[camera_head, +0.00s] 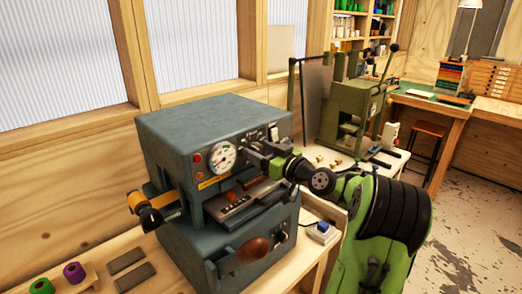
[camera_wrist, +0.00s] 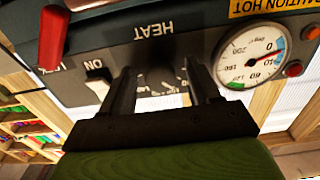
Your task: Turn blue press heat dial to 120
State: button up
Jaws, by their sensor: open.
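The blue-grey press (camera_head: 195,128) stands on the wooden bench in the head view. Its front carries a round white gauge (camera_head: 222,158). My gripper (camera_head: 252,150) is at the panel just right of the gauge and hides the heat dial there. The wrist view is upside down: my open gripper (camera_wrist: 160,74) straddles the area by the HEAT label (camera_wrist: 153,30). Part of the heat dial's scale (camera_wrist: 165,98) shows between the fingers. The knob and its setting cannot be made out, nor whether the fingers touch it. The gauge (camera_wrist: 250,55) also shows beside the fingers.
A white ON switch (camera_wrist: 97,84) and a red handle (camera_wrist: 53,38) are close to the fingers in the wrist view. Red buttons (camera_wrist: 293,69) sit beyond the gauge. A green press (camera_head: 350,110) stands farther back. Purple and green rolls (camera_head: 73,272) lie at the front left.

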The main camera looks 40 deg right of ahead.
jog(key=c, duration=1)
jog(key=shift+c, duration=0.2)
jog(key=shift+m, duration=0.4)
jog(key=m+p, duration=0.2)
jog(key=m, duration=0.3)
jog(key=shift+r+m, duration=0.1)
jog(key=shift+m, duration=0.2)
jog(key=m+p, duration=0.2)
jog(key=m, duration=0.3)
jog(key=shift+a+p, duration=0.1)
jog(key=shift+p, duration=0.3)
jog(key=shift+m, duration=0.3)
jog(key=o, duration=1)
jog(key=shift+o, duration=0.2)
jog(key=shift+s, duration=0.1)
